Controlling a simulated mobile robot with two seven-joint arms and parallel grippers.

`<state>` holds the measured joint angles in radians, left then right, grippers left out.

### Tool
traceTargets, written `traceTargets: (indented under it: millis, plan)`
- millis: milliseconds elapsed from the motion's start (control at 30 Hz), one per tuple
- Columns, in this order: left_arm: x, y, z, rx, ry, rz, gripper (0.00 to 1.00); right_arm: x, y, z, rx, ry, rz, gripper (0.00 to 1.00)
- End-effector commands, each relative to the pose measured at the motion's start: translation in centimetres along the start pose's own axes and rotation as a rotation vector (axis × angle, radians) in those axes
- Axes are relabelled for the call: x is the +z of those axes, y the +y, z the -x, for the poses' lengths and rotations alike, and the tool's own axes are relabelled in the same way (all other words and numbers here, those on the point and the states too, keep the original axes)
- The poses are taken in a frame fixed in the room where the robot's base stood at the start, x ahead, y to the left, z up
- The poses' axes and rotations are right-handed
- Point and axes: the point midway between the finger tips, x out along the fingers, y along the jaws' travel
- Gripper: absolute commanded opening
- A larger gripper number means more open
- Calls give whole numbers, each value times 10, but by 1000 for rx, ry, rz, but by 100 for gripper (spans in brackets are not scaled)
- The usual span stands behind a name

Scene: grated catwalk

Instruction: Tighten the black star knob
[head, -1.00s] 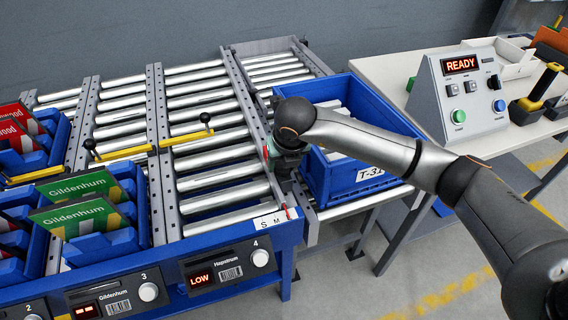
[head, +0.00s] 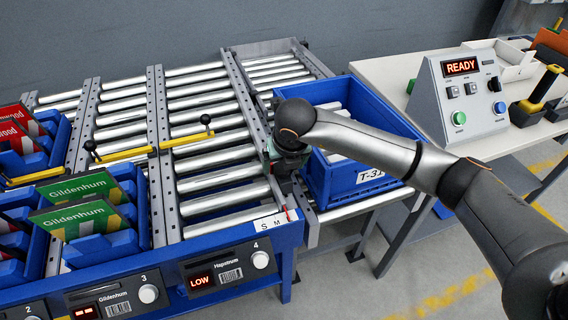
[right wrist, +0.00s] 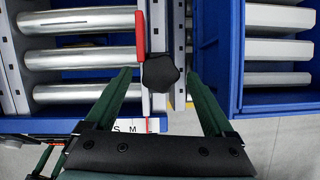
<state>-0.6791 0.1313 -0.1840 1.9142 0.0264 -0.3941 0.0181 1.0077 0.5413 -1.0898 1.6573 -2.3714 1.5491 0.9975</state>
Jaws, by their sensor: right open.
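The black star knob (right wrist: 161,73) shows in the right wrist view, on the rail beside the roller lane, with a red strip (right wrist: 140,35) next to it on the left. My right gripper (right wrist: 160,79) is open, with one green finger to the left of the knob and one to the right. A gap shows on each side, so the fingers do not look to be touching it. In the head view my right gripper (head: 281,168) is over the rail at the right side of the rack, and the knob is hidden behind it. My left gripper is not in view.
A blue tote (head: 320,180) stands close right of my right gripper. An S/M label (head: 269,221) is on the rack's front edge. Yellow bars with black ball knobs (head: 206,119) cross the roller lanes (head: 210,158). A READY control box (head: 462,105) stands on the right table.

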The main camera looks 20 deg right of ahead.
Motion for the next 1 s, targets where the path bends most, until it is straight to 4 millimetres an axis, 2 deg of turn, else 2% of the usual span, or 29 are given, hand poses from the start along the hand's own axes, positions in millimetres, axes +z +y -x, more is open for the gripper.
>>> traceTargets:
  millis: [167,400,600,800,1000]
  plan:
    - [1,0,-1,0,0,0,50,2,0,22,3,-5,-1,88]
    - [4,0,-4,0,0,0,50,1,0,74,2,-7,2,88]
    - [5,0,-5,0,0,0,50,1,0,109,1,-4,0,88]
    - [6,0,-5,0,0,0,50,0,0,123,0,-2,0,88]
    - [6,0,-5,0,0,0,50,0,0,124,1,-1,0,88]
